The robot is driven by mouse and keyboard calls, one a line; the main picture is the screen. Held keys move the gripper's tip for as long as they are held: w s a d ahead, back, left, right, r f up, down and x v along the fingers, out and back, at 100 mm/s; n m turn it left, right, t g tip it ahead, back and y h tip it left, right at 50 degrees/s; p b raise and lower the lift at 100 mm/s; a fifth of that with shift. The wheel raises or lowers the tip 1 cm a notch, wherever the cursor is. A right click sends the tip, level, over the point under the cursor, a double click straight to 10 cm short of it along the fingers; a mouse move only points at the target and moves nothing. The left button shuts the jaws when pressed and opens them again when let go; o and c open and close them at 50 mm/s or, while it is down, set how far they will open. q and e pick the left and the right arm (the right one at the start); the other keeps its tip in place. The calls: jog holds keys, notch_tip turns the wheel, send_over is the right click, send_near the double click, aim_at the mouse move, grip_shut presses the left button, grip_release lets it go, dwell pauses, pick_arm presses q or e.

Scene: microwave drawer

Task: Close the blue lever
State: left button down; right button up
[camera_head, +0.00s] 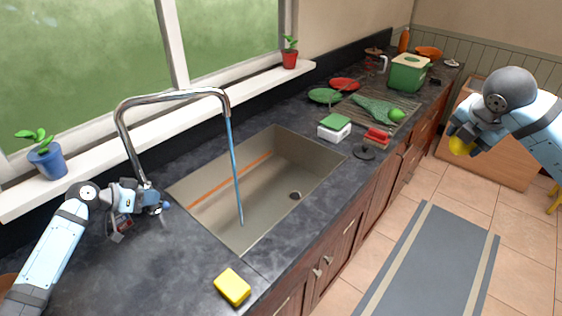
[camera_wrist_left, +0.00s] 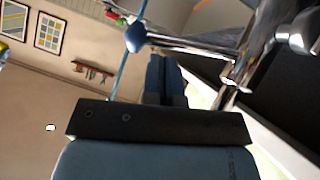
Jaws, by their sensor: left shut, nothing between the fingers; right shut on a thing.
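The blue lever (camera_wrist_left: 136,37) shows as a blue knob on a chrome rod at the tap's base in the left wrist view. In the head view its blue tip (camera_head: 165,205) is by the foot of the chrome tap (camera_head: 122,125). A blue stream of water (camera_head: 235,175) runs from the spout into the sink. My left gripper (camera_wrist_left: 165,58) is shut and empty, close to the lever's rod; I cannot tell whether they touch. It is at the tap's foot in the head view (camera_head: 154,209). My right gripper (camera_head: 457,140) is shut on a yellow thing (camera_head: 462,147).
The sink (camera_head: 225,215) lies right of the tap. A yellow sponge (camera_head: 232,287) lies on the front counter. A blue plant pot (camera_head: 47,161) stands on the sill (camera_head: 100,157) behind my left arm. Dishes and a green container (camera_head: 409,72) are farther back.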

pick_arm(q)
jog(key=shift+d+f, duration=0.15)
jog(key=shift+f, duration=0.15)
pick_arm(e)
jog(key=shift+f+b, duration=0.85)
jog(key=shift+b, duration=0.05)
jog(key=shift+f, duration=0.25)
jog(key=shift+b, duration=0.3)
pick_arm(q)
jog(key=shift+s+d+f+m+t+y, duration=0.15)
jog(key=shift+f+m+y, duration=0.15)
jog(key=shift+f, duration=0.05)
jog(key=shift+s+d+f+m+t+y, duration=0.1)
jog(key=shift+d+f+m+t+y, duration=0.05)
jog(key=shift+f+m+y, duration=0.2)
